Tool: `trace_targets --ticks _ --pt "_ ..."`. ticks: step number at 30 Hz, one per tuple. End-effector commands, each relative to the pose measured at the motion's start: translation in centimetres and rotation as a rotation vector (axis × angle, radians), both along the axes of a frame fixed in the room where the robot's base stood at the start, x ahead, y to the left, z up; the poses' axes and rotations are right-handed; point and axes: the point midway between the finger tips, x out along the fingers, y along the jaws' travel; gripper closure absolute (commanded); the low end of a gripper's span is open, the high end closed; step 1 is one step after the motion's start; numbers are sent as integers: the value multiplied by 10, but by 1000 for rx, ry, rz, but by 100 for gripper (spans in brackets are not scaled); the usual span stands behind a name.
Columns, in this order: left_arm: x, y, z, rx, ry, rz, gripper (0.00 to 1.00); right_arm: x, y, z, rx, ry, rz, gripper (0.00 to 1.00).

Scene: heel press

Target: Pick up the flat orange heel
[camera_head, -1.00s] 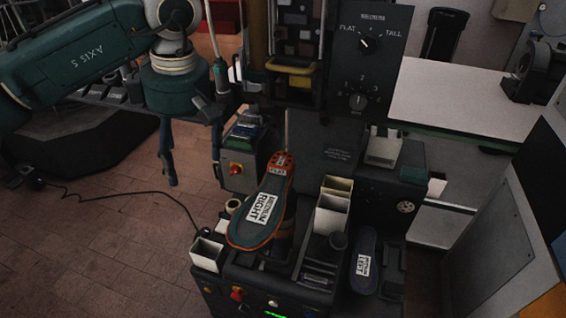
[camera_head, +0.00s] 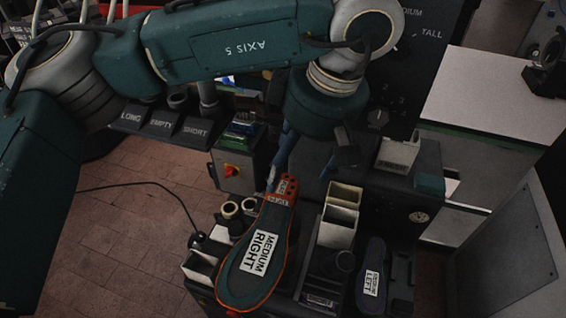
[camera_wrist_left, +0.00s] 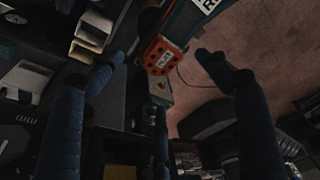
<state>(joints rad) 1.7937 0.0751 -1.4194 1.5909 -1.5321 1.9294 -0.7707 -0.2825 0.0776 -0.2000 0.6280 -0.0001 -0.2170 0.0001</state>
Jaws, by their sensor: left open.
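The flat orange heel (camera_head: 284,188) has dark holes and a small label. It is at the far end of an upturned shoe sole (camera_head: 245,280) marked MEDIUM RIGHT, with an orange edge. My left gripper (camera_head: 296,176) is open, fingers pointing down, right at the heel end. In the left wrist view the heel (camera_wrist_left: 163,56) shows between the spread fingertips of the gripper (camera_wrist_left: 157,62), with room on both sides. I cannot tell if any finger touches it. My right gripper is not in view.
Cream open bins (camera_head: 340,212) stand right of the sole. A second sole (camera_head: 372,275) marked MEDIUM LEFT lies further right. A grey box with a red knob (camera_head: 232,171) stands behind left. Bins labelled LONG, EMPTY and SHORT (camera_head: 160,123) are at the back left.

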Motion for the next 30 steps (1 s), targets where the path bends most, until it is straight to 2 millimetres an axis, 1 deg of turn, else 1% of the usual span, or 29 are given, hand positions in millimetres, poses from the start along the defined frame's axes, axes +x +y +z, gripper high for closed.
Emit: trace_targets --ticks 1,3,5,8,12,14,16,19,22,25,27,29,30 --pt "-1 -1 0 0 0 -5 24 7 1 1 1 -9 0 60" --pt "-1 -1 -2 1 1 -6 24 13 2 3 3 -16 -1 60" --pt "0 0 -6 1 3 -6 24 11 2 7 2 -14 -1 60" --pt "2 3 -16 2 3 -5 24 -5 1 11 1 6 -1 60" --pt "5 8 -28 2 4 -4 24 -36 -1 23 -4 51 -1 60" --pt "7 11 -35 2 5 -5 24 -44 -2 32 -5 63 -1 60" --pt "10 14 -44 2 5 -4 24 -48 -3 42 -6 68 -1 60" --pt "12 17 -59 0 4 -4 24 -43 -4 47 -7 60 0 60" --pt "14 18 -68 0 2 -6 24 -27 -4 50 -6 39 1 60" --pt "14 18 -71 -2 1 -6 24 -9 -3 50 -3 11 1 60" --pt "14 18 -71 -1 0 -6 24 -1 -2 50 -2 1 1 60" --pt "14 18 -71 -1 0 -6 24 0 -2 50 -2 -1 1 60" --pt "14 18 -71 -1 0 -6 30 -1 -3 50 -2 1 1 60"
